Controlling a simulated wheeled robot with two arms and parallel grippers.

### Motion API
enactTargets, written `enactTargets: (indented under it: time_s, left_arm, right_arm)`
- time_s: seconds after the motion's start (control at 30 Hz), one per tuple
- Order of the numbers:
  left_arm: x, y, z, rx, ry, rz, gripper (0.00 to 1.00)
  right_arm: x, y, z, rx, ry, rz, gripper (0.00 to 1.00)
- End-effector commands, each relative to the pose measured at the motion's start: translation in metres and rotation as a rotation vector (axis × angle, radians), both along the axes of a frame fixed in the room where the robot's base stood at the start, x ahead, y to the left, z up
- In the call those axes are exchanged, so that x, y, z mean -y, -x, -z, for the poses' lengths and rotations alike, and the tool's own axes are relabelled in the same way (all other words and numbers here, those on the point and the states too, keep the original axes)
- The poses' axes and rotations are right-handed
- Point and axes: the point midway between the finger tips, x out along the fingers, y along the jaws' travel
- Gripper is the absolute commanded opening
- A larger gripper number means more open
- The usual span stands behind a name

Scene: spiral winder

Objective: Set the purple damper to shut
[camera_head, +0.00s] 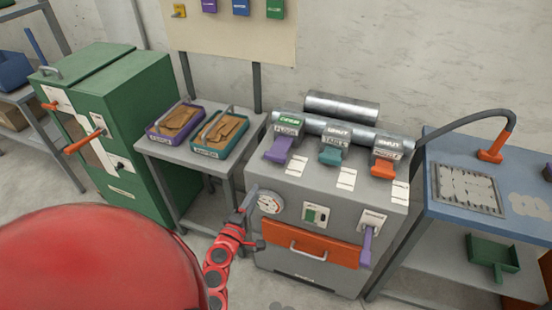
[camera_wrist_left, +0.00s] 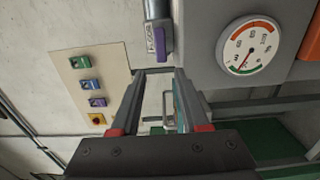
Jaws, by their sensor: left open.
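The purple damper (camera_head: 279,149) is a purple handle at the left end of a row on top of the grey machine (camera_head: 320,182). A small green sign (camera_head: 291,121) sits above it and seems to read open; the teal and orange dampers' signs seem to read shut. The purple damper also shows in the left wrist view (camera_wrist_left: 157,42), ahead of the fingers. My left gripper (camera_head: 248,193) is open and empty, in front of the machine's left side near the gauge (camera_head: 269,202), below and apart from the purple damper. My right gripper is out of view.
The teal damper (camera_head: 330,156) and orange damper (camera_head: 383,168) stand to the right. A purple lever (camera_head: 367,246) and orange drawer (camera_head: 308,245) are on the machine's front. A side table (camera_head: 176,155) with two trays stands left, a blue bench (camera_head: 510,222) right.

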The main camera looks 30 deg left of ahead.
Motion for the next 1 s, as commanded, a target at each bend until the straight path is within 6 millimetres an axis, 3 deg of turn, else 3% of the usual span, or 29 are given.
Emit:
enactTargets:
  time_s: [0.3, 0.7, 1.0]
  left_arm:
    - [-0.013, -0.058, -0.002, -0.002, 0.0, 0.002, 0.45]
    - [-0.032, -0.138, 0.001, -0.003, 0.0, 0.001, 0.45]
    - [-0.04, -0.164, 0.001, -0.001, -0.002, -0.004, 0.45]
  right_arm:
    - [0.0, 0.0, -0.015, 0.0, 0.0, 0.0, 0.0]
    - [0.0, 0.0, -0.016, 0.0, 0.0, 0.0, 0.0]
    - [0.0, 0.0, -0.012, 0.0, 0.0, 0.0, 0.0]
